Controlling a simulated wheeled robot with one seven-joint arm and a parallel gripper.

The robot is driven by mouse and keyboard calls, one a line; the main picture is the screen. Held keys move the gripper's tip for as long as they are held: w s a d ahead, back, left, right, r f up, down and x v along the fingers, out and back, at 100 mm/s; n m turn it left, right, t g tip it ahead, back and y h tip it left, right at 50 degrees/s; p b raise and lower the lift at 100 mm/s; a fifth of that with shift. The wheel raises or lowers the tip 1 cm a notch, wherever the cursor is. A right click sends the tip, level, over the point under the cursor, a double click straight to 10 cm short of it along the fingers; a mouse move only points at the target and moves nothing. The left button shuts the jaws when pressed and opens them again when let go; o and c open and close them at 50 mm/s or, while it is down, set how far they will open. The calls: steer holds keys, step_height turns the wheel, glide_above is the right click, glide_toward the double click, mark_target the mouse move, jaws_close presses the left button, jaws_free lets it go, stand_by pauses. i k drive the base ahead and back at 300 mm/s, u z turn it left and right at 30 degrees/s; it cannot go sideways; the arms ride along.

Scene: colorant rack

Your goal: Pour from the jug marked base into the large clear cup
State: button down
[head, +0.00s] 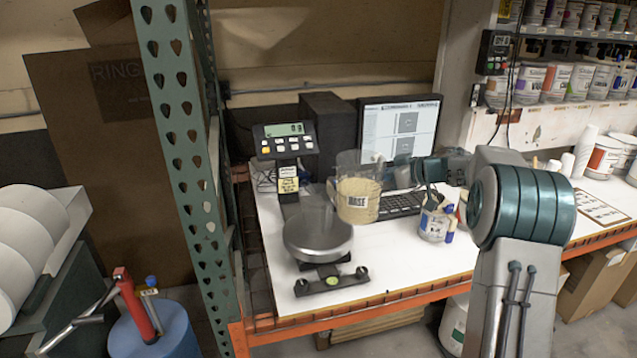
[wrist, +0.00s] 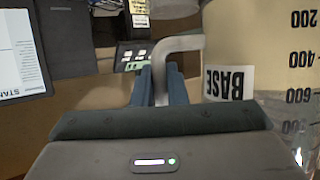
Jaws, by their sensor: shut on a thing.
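The clear jug marked BASE (head: 357,199) holds a tan liquid and looks about upright. It hangs at the upper right of the scale pan. My gripper (head: 388,172) is shut on its handle, right of the jug. In the wrist view my gripper's fingers (wrist: 160,86) clamp the grey bent handle (wrist: 185,45), with the jug's BASE label (wrist: 230,83) and volume marks to the right. The large clear cup (head: 314,215) shows only faintly on the scale pan, left of and lower than the jug. I cannot make out any contents in it.
The round scale pan (head: 317,246) sits on the white table, below a lit display (head: 285,130). A keyboard (head: 402,204) and monitor (head: 400,127) stand behind the jug. A labelled can (head: 434,225) stands right of it. A green rack post (head: 185,130) rises at left.

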mark_target(317, 200)
steer(key=i, duration=1)
